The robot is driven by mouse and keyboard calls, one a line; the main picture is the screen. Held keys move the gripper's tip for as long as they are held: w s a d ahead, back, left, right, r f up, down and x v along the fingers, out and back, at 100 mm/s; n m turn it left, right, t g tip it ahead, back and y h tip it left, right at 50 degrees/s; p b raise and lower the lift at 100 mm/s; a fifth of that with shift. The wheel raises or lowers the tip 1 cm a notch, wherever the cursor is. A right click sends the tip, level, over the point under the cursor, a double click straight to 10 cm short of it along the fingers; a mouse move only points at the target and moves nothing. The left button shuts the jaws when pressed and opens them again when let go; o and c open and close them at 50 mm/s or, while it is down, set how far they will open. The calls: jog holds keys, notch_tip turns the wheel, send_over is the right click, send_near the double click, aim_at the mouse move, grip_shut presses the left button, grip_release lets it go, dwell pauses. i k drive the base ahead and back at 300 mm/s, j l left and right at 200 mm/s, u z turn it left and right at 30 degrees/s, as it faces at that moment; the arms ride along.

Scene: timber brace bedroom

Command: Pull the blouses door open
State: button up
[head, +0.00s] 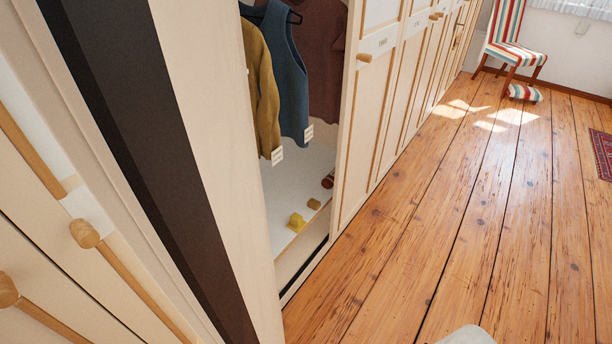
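A wardrobe compartment (300,180) stands open, with a mustard garment (262,90), a blue sleeveless garment (288,75) and a maroon garment (328,60) hanging inside. A pale door-like panel (215,150) stands at the left of this opening, close to me. To the right, a closed door (352,160) with a wooden knob (364,58) carries a small label (381,43), too small to read. I cannot tell which door is the blouses door. My gripper is not in view.
A wooden knob (84,233) and a second knob (7,290) are close at the left, beside a dark vertical strip (135,150). The plank floor (450,220) is clear; a striped chair (508,45) and red rug (601,153) are farther off.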

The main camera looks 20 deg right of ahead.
aim_at(374, 28)
jog(key=k+j+z, duration=0.15)
jog(key=j, duration=0.55)
jog(key=z, duration=0.75)
jog(key=i, duration=0.15)
